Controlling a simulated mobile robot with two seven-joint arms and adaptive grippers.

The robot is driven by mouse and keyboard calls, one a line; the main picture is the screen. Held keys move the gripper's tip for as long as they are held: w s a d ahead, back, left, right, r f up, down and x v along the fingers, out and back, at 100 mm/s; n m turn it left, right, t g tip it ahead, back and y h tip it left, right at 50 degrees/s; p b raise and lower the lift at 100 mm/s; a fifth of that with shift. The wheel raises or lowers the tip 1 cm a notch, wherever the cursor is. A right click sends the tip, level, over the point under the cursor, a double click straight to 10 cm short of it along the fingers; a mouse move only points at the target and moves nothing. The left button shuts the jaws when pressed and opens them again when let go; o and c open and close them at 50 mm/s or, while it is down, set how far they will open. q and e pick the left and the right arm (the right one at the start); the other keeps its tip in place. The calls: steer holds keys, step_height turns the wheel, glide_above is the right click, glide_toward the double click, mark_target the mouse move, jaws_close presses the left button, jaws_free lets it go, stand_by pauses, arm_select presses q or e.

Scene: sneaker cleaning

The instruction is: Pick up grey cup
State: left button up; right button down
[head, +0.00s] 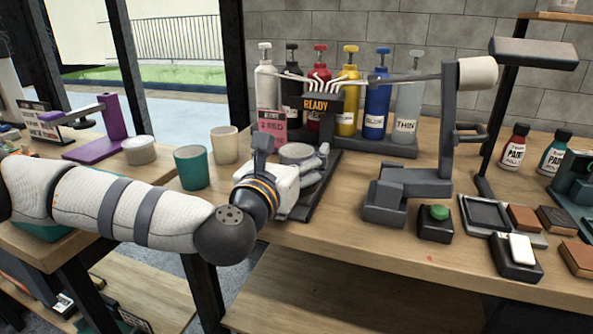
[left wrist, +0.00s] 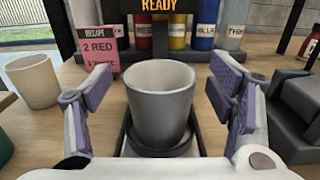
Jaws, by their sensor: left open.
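The grey cup (left wrist: 160,110) stands upright on a dark round base in the middle of the left wrist view, under the dispenser's READY sign. In the head view my left arm and gripper (head: 312,168) mostly cover it, and only its rim area (head: 296,152) shows. My left gripper (left wrist: 160,112) is open, with one purple-padded finger on each side of the cup. Gaps show between both fingers and the cup, so it is not gripped. My right gripper is not in view.
A teal cup (head: 191,168) and a cream cup (head: 224,146) stand left of my gripper. Several paint bottles (head: 376,95) stand in a rack behind. A pink recipe card (left wrist: 99,50) reads 2 RED. A grey pedestal device (head: 446,140) stands to the right, with a green button (head: 438,213) in front.

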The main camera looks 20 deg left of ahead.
arm_select(q)
steer(key=c, duration=1.3)
